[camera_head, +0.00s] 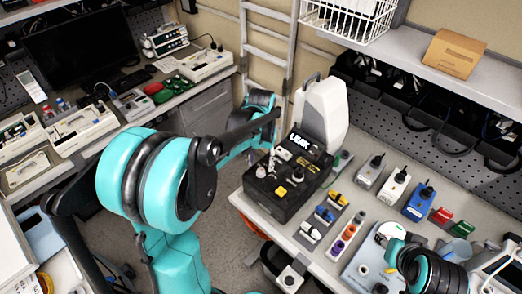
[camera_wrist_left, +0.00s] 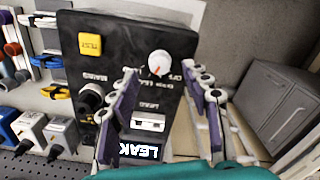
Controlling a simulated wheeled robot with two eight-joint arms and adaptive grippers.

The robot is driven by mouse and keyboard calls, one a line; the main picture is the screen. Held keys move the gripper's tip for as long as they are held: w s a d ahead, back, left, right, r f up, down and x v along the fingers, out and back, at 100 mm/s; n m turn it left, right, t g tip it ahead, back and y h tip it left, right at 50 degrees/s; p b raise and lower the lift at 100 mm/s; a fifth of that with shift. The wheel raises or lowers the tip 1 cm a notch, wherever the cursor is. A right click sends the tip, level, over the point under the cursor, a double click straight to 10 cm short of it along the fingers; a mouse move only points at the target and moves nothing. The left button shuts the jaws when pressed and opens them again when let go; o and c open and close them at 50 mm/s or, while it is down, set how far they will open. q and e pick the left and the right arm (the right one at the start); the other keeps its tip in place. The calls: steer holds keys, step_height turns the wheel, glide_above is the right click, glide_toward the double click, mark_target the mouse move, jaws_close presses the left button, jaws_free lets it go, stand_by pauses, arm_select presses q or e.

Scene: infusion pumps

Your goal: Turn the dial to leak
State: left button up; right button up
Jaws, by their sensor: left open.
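The black pump tester box (camera_head: 268,203) sits on the right-hand bench in the head view; it fills the middle of the left wrist view (camera_wrist_left: 105,30). Its white round dial (camera_wrist_left: 159,63) has a red mark and printed lettering around it. A panel reading LEAK (camera_wrist_left: 140,151) is on the same face and also shows in the head view (camera_head: 312,145). My left gripper (camera_wrist_left: 161,75) is open, with one finger on each side below the dial in the left wrist view; contact cannot be told. My right arm shows at the lower right of the head view, but its gripper is not visible.
A yellow button (camera_wrist_left: 90,46) and a black knob (camera_wrist_left: 90,96) are on the box face. A white container (camera_head: 322,112) stands behind the box. Several small devices and tools lie on the bench to its right. A ladder (camera_head: 268,48) stands behind.

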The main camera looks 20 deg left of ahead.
mark_target(261, 170)
arm_select(q)
step_height(261, 170, up, 8)
steer(key=shift+r, duration=0.2)
stand_by(0.4)
steer(key=s+d+f+t+b, duration=0.2)
steer(key=s+f+t+b, duration=0.1)
steer(key=s+f+b, duration=0.2)
steer(key=s+d+f+t+b, duration=0.3)
steer(key=s+f+t+b, duration=0.1)
steer(key=s+f, duration=0.3)
steer(key=s+b, duration=0.1)
steer(key=s, duration=0.1)
steer(key=shift+s+d+f+m, duration=0.15)
steer(key=shift+s+d+m, duration=0.15)
steer(key=shift+s, duration=0.05)
